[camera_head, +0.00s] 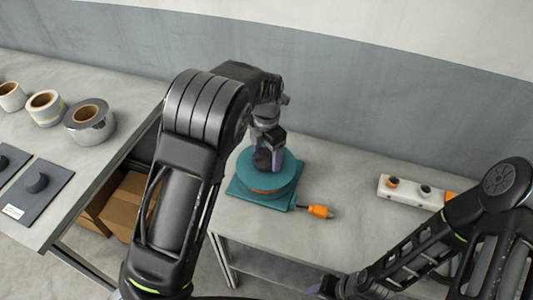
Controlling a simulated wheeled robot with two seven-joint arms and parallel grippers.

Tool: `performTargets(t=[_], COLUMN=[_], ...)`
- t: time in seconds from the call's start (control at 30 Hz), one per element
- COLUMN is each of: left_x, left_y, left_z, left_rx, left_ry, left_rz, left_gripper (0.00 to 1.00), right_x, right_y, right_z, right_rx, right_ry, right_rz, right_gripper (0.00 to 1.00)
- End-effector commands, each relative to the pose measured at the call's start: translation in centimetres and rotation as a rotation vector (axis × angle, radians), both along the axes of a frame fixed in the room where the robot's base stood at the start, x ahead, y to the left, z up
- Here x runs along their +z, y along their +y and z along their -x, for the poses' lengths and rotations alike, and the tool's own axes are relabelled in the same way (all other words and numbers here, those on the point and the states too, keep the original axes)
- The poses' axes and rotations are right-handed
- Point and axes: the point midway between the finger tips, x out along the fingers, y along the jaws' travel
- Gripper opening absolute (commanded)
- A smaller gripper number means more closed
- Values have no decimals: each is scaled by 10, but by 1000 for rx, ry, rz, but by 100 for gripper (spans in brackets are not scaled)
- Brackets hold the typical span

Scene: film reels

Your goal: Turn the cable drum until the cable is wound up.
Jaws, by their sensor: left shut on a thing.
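The teal cable drum (280,180) lies flat on a teal square base (244,195) on the grey table. A band of orange cable (266,191) shows around it below the top disc. An orange plug (320,211) lies on the table just right of the base, close to it. My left gripper (264,160) points down over the drum and is shut on its dark knob (262,158), mostly hidden by the fingers. My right gripper (326,288) is low at the bottom edge, away from the drum; its fingers are too unclear to judge.
A white socket strip (408,191) with dark and orange plugs lies on the right of the table (340,170). On the left table are several tape rolls (90,121) and a dark plate with a round knob (38,190). A cardboard box (128,205) sits below.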

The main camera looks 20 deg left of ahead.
Motion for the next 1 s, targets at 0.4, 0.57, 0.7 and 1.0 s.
performTargets(t=[0.4, 0.57, 0.7, 1.0], left_x=[0, 0, 5, 48], left_y=[0, 0, 0, 0], left_z=[0, 0, 0, -1], left_rx=[5, 4, 3, 4], left_ry=[0, 1, 0, -4], left_rz=[1, 1, 1, 2], left_gripper=[94, 94, 94, 94], right_x=[0, 0, -1, -7], right_y=[0, 0, 0, 0], right_z=[0, 0, 0, -1], right_rx=[0, 0, 0, 1], right_ry=[0, 0, 0, -3], right_rz=[0, 0, 0, -3], right_gripper=[47, 47, 47, 47])
